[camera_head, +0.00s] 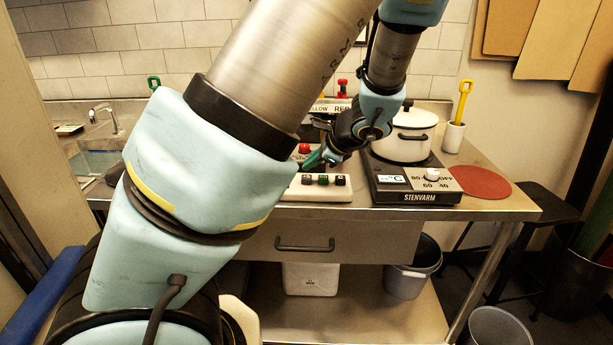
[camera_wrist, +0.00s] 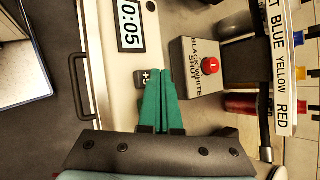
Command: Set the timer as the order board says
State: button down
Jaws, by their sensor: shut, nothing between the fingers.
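The timer (camera_wrist: 98,72) is a white box with a display (camera_wrist: 130,24) that reads 0:05. Its dark button marked +5 (camera_wrist: 141,79) shows right by my fingertips. In the head view the timer's white front (camera_head: 318,194) shows with several dark buttons, and its left part is hidden behind my arm. My gripper (camera_head: 312,161) is above the timer; its green fingers (camera_wrist: 155,72) are shut together and empty. The fingertips are beside or over the +5 button; I cannot tell whether they touch it. I cannot make out an order board in either view.
A hot plate (camera_head: 416,194) with a white pot (camera_head: 405,146) stands right of the timer.

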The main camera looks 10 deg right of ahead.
aim_at(310, 178)
jog(key=shift+r+p, duration=1.95)
jog(key=shift+r, duration=0.55)
jog(key=shift+f, duration=0.1)
